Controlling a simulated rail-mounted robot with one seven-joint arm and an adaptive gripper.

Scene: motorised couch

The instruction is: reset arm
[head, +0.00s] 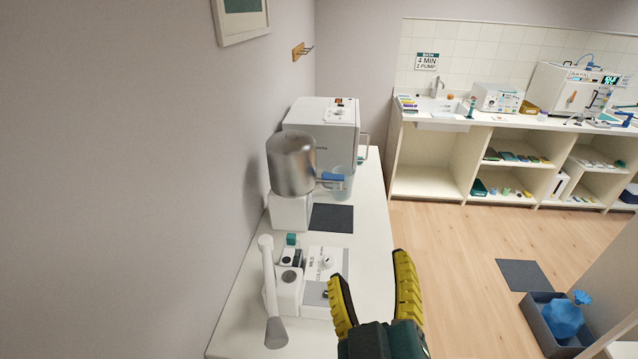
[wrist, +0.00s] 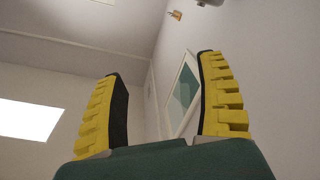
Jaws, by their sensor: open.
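My gripper (head: 375,290) shows at the bottom of the head view, with two yellow ribbed fingers spread apart and nothing between them. It is raised in front of the right edge of the white counter (head: 372,215). In the wrist view my gripper (wrist: 162,110) points upward, its fingers wide apart. Beyond them are the ceiling, a bright light panel (wrist: 28,118), and a framed picture (wrist: 183,90) on the wall. The gripper appears to touch nothing.
On the counter stand a white machine with a lever (head: 288,285), a metal canister (head: 291,165) on a white base and a large white appliance (head: 322,130). A sink bench (head: 470,122) runs along the back. A grey bin (head: 545,325) holds something blue. The wooden floor (head: 450,240) between is mostly clear.

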